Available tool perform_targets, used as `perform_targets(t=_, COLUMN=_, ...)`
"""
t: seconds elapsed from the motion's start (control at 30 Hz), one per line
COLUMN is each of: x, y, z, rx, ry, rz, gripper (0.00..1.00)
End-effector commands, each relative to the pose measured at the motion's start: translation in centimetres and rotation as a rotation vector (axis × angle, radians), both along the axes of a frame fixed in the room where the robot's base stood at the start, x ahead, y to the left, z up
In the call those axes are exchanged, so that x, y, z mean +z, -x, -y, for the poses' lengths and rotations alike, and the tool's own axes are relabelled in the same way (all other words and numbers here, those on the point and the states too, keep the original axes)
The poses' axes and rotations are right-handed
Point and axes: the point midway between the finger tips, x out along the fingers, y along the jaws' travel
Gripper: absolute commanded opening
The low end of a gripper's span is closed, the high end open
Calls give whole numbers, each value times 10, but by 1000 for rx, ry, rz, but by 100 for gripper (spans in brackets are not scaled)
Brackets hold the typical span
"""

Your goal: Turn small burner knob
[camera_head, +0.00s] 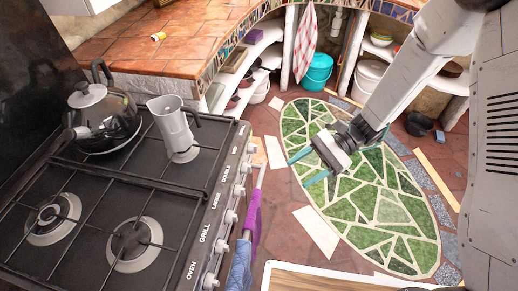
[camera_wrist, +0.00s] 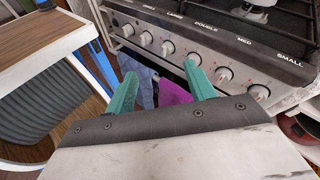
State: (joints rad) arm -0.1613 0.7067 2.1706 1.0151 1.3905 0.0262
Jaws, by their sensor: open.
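The small burner knob (camera_head: 251,148) is the farthest in the row on the black stove's front panel. In the wrist view the small burner knob (camera_wrist: 259,92) is at the right end, below the printed word SMALL. My gripper (camera_head: 298,172) has two green fingers, spread apart and empty, over the floor to the right of the stove. In the wrist view my gripper (camera_wrist: 160,70) points at the panel, with the knob to the right of both fingers. The fingers appear apart from every knob.
A purple cloth (camera_head: 253,215) and a blue cloth (camera_head: 240,265) hang along the oven front. A moka pot (camera_head: 174,128) and a kettle (camera_head: 103,117) stand on the stove. A wooden-topped table (camera_wrist: 35,38) is at the wrist view's left. The green mosaic floor (camera_head: 370,200) looks clear.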

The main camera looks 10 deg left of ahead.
Motion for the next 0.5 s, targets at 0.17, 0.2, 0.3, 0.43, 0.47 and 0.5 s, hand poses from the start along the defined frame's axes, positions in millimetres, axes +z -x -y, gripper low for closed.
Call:
perform_targets(t=0.17, x=-64, y=-28, z=-35, rx=-220, ry=-57, rz=-178, gripper=54)
perform_targets(t=0.2, x=-78, y=-36, z=-42, rx=-275, ry=-71, rz=-210, gripper=54)
perform_targets(t=0.3, x=-107, y=-57, z=-54, rx=-409, ry=-103, rz=-273, gripper=54)
perform_targets(t=0.43, x=-126, y=-94, z=-64, rx=-580, ry=-160, rz=-306, gripper=54)
perform_targets(t=0.47, x=-124, y=-103, z=-65, rx=-609, ry=-176, rz=-304, gripper=54)
perform_targets(t=0.5, x=-120, y=-114, z=-66, rx=-641, ry=-194, rz=-297, gripper=54)
